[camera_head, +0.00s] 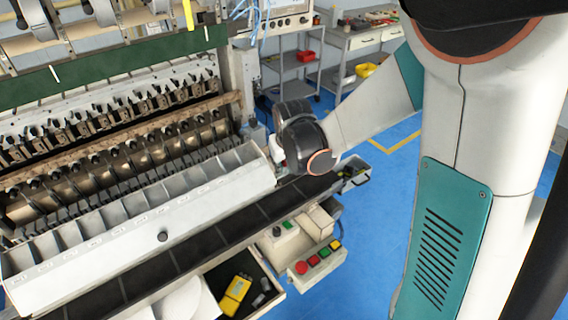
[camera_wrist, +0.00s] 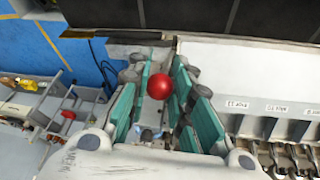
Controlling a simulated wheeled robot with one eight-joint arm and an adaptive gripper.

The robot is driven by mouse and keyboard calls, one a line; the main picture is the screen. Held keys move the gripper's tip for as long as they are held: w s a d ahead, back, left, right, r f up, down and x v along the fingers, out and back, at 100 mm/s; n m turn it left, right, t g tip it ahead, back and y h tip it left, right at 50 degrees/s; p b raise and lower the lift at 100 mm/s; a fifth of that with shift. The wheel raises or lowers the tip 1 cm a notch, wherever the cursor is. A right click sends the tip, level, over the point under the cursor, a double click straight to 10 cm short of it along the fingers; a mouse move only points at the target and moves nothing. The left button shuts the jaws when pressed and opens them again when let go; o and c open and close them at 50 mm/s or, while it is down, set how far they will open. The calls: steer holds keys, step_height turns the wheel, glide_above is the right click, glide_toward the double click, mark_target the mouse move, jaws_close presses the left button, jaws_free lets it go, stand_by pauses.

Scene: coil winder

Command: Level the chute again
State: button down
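The chute (camera_head: 150,232) is a long pale grey trough with a row of labelled compartments, running along the front of the coil winder. Its end shows at the right of the wrist view (camera_wrist: 240,70). Whether it is tilted I cannot tell. A red ball knob (camera_wrist: 160,86) shows by the chute's end, between the teal-padded fingers of my gripper (camera_wrist: 164,72). The fingers are apart, with a gap visible on the right of the knob. What the knob is mounted on is hidden. In the head view my wrist hides most of the gripper at the chute's right end.
A dark slatted ledge (camera_head: 215,240) runs in front of the chute. Below it are a button box (camera_head: 318,258) and an open drawer with a yellow device (camera_head: 235,295). Winding heads (camera_head: 130,155) stand close behind the chute. Blue floor and shelving (camera_head: 350,50) lie to the right.

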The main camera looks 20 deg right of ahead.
steer(key=shift+w+a+r+g, duration=0.2)
steer(key=shift+w+a+g, duration=0.1)
steer(key=shift+w+g, duration=0.4)
steer(key=w+a+g+h, duration=0.1)
steer(key=w+g, duration=0.2)
steer(key=w, duration=0.2)
steer(key=shift+w+a+f+b, duration=0.2)
steer(key=shift+w+a+b, duration=0.2)
steer(key=c, duration=1.4)
jaws_free()
steer(key=r, duration=0.4)
steer(key=a+r, duration=0.1)
steer(key=r, duration=0.3)
steer(key=a+r, duration=0.1)
steer(key=r, duration=0.2)
steer(key=shift+s+r, duration=0.15)
steer(key=shift+r, duration=0.25)
